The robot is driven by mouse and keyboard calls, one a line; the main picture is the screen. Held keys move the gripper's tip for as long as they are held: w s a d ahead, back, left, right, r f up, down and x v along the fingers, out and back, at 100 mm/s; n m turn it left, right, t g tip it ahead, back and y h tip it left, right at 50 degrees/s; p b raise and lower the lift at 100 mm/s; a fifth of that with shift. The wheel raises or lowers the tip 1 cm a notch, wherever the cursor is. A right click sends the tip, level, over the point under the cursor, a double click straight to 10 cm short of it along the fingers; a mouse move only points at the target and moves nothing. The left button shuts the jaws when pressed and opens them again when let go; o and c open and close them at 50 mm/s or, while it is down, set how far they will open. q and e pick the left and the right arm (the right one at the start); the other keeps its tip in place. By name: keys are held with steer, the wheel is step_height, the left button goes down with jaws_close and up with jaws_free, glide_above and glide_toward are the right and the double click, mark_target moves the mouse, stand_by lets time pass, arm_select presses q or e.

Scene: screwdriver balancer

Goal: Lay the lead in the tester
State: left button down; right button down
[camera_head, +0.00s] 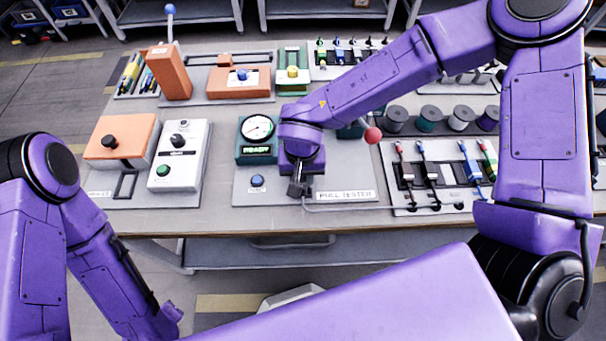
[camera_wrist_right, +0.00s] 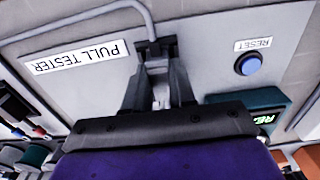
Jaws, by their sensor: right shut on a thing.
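The pull tester (camera_head: 243,188) is a grey plate at the middle of the bench. It carries a teal box with a round gauge (camera_head: 258,128) and a green READY display. My right gripper (camera_head: 297,190) is low over its front part and shut on the thin grey lead (camera_head: 340,208). In the right wrist view, the lead (camera_wrist_right: 146,20) bends away from the fingertips (camera_wrist_right: 156,50) beside the PULL TESTER label. My right arm hides the middle of the tester, so I cannot tell how the lead's held end sits. My left gripper (camera_head: 165,322) hangs low in front of the bench.
A blue RESET button (camera_head: 257,181) is left of my right gripper. A red ball knob (camera_head: 373,135) stands to its right, behind the tool rack (camera_head: 400,200) of coloured leads. An orange box (camera_head: 118,137) and a white control panel (camera_head: 180,155) are left. Wire spools stand behind.

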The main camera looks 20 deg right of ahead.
steer(key=c, duration=0.9)
jaws_free()
steer(key=shift+o, duration=0.2)
steer(key=shift+r, duration=0.15)
step_height(320, 180, up, 10)
steer(key=shift+r, duration=0.15)
steer(key=shift+p, duration=0.3)
